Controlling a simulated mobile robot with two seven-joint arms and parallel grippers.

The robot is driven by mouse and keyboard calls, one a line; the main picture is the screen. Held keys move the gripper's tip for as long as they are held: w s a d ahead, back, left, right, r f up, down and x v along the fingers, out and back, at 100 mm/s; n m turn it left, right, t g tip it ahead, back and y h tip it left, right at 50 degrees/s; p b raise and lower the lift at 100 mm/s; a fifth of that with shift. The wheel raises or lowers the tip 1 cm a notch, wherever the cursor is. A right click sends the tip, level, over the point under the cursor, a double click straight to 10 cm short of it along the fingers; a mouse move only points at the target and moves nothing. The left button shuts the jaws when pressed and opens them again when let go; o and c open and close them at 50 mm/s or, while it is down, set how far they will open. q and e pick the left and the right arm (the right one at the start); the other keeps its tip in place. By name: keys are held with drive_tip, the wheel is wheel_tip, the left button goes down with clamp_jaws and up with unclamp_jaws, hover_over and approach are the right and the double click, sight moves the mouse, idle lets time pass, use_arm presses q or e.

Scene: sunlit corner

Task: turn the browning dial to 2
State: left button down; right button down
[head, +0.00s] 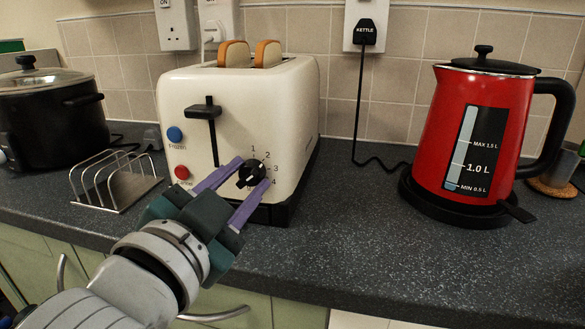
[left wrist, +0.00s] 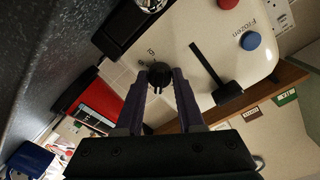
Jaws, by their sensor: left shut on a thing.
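The browning dial (head: 251,173) is a small black knob low on the front of the cream toaster (head: 280,115), with the numbers 1 to 4 printed around its upper right. My left gripper (head: 250,176) has its purple fingers on either side of the dial and is shut on it. The dial also shows between the fingertips in the left wrist view (left wrist: 159,75). I cannot tell which number its pointer faces. Two slices of toast (head: 234,53) stand in the slots, and the black lever (head: 204,112) is near the top of its slot. My right gripper is not in view.
A red kettle (head: 447,130) stands on its base at the right. A metal toast rack (head: 117,180) and a black slow cooker (head: 45,118) are at the left.

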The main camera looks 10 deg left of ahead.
use_arm(q)
drive_tip(key=shift+n, duration=0.5)
idle(0.3)
drive_tip(key=c, duration=0.5)
unclamp_jaws()
drive_tip(key=shift+s, duration=0.15)
drive_tip(key=s, duration=0.6)
drive_tip(key=s+a+p, duration=0.1)
drive_tip(key=s, duration=0.2)
drive_tip(key=shift+s+r, duration=0.1)
drive_tip(key=shift+s, duration=0.25)
